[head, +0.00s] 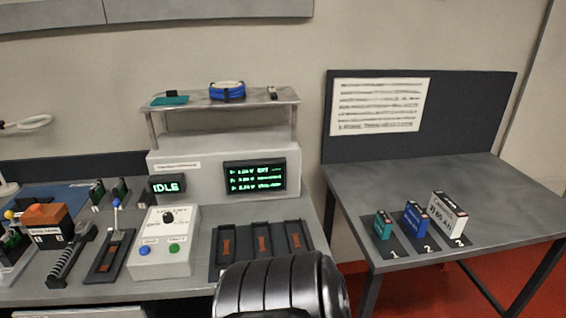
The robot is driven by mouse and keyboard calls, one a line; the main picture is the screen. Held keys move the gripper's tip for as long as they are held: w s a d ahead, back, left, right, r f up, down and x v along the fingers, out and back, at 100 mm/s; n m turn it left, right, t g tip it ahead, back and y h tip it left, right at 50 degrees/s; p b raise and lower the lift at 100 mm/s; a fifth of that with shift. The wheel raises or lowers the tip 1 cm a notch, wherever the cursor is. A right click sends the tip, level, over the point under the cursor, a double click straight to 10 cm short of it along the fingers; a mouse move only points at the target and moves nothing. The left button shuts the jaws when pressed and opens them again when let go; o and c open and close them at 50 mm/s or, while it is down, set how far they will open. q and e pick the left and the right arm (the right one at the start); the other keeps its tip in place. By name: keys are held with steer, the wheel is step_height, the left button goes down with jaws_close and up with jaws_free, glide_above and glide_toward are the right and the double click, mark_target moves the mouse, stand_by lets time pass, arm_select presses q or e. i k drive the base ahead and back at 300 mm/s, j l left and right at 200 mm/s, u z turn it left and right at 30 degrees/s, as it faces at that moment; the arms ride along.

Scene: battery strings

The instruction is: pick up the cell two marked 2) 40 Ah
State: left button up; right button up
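Three cells stand upright in a row on dark mats on the grey table at the right. The blue cell (416,220) stands in the middle, behind the number 2; its own print is too small to read. A smaller teal cell (382,227) stands to its left at number 1. A larger white cell (447,214) stands to its right at number 3; its print ends in "Ah", but its figures are not clear. Neither of my grippers is in view, and nothing touches the cells.
The table (500,200) has free room behind and right of the cells. A gap separates it from the left bench, which holds three dark slots (262,243), a control box (163,243), levers and an IDLE display (167,186). A raised shelf (200,104) holds small items.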

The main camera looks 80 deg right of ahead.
mark_target(417, 221)
steer(key=z, duration=0.45)
steer(key=l+z, duration=0.15)
steer(key=z, duration=0.35)
steer(key=l+z, duration=0.1)
steer(key=z, duration=0.35)
steer(key=l+z, duration=0.1)
steer(key=z, duration=0.35)
steer(key=l+z, duration=0.4)
steer(key=i+l+z, duration=0.2)
steer(key=l+z, duration=0.2)
steer(key=i+l+z, duration=0.15)
steer(key=l+z, duration=0.25)
steer(key=i+l, duration=0.35)
